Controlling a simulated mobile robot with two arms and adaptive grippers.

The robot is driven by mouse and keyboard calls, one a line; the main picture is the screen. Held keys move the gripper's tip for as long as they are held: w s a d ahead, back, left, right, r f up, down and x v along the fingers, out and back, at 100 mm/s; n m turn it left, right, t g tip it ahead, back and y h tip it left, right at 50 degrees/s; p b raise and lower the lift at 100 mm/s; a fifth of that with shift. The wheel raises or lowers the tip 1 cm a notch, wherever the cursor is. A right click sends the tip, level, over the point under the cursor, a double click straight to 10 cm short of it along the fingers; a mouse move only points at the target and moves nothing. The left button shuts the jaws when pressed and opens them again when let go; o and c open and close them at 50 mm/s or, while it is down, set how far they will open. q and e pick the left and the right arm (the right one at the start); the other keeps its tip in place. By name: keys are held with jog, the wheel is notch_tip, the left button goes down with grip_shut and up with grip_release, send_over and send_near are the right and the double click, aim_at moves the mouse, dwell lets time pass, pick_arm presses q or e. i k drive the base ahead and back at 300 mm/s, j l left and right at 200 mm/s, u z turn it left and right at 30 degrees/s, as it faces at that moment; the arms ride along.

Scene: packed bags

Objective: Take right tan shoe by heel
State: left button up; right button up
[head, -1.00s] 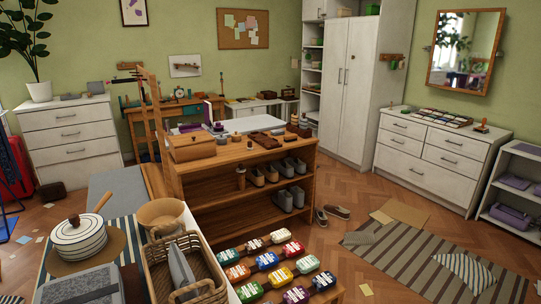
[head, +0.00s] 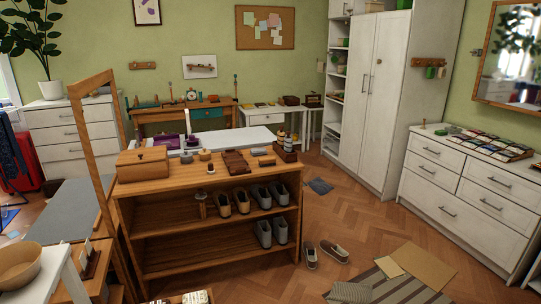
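A wooden shoe rack (head: 205,229) stands in the middle of the head view. On its upper shelf two tan shoes stand side by side, a left tan shoe (head: 223,205) and a right tan shoe (head: 242,202). Two grey shoes (head: 271,195) stand just right of them on the same shelf. Neither of my grippers is in view.
More grey shoes (head: 272,233) stand on the lower shelf. Two loose shoes (head: 334,251) lie on the floor right of the rack, near a striped rug (head: 400,290). A wooden frame (head: 95,150) rises at the rack's left.

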aim_at(240, 198)
jog(key=i+l, duration=0.3)
jog(key=i+l+u, duration=0.15)
jog(key=i+l, duration=0.45)
jog(key=l, duration=0.2)
jog(key=i+l+u, duration=0.1)
jog(key=i+l, duration=0.15)
jog(key=l, duration=0.15)
jog(key=i+l+u, duration=0.1)
jog(key=i+l, duration=0.2)
jog(key=l, duration=0.15)
